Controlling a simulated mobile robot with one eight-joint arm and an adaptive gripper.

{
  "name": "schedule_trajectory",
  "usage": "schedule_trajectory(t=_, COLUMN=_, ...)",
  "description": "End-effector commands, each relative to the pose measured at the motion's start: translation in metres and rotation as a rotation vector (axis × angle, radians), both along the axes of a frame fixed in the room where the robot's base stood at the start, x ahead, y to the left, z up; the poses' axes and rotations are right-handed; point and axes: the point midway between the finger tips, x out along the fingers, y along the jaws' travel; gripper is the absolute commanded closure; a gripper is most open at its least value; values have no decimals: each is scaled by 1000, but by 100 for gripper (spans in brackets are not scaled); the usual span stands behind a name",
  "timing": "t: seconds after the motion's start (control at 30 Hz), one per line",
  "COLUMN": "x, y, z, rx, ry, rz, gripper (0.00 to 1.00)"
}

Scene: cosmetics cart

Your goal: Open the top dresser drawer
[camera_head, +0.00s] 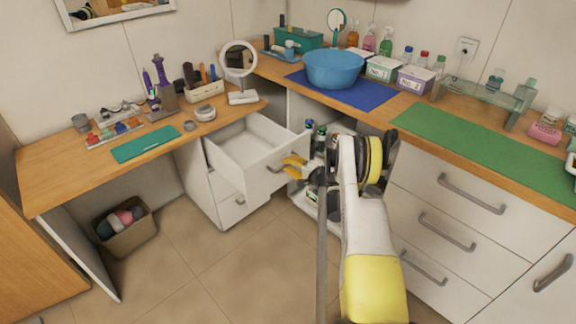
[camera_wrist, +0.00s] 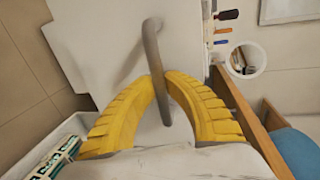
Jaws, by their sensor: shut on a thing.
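The top dresser drawer (camera_head: 262,165) of the white dresser under the left wooden counter is pulled well out, and its empty inside shows in the head view. Its grey bar handle (camera_wrist: 155,70) runs between the yellow fingers of my gripper (camera_wrist: 165,92) in the wrist view. The fingers are shut on the handle, in front of the white drawer front (camera_wrist: 110,40). In the head view my gripper (camera_head: 294,165) is at the right part of the drawer front, and the fingers partly cover the handle (camera_head: 274,169).
A lower drawer (camera_head: 232,205) is shut below. A round mirror (camera_head: 239,70) stands on the counter above. To the right are an open shelf space with bottles (camera_head: 316,130) and another cabinet with shut drawers (camera_head: 446,230). The floor (camera_head: 235,265) in front is clear.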

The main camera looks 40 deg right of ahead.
Motion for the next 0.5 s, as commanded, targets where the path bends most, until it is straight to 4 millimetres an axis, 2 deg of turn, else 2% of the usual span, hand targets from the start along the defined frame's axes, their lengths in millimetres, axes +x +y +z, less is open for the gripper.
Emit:
schedule_trajectory(t=0.27, x=0, y=0, z=2, rx=3, ry=-3, rz=0, gripper=100)
schedule_trajectory(t=0.3, x=0, y=0, z=2, rx=3, ry=-3, rz=-1, gripper=81)
schedule_trajectory(t=0.37, x=0, y=0, z=2, rx=3, ry=-3, rz=-1, gripper=64)
schedule_trajectory(t=0.5, x=0, y=0, z=1, rx=2, ry=-2, rz=0, gripper=64)
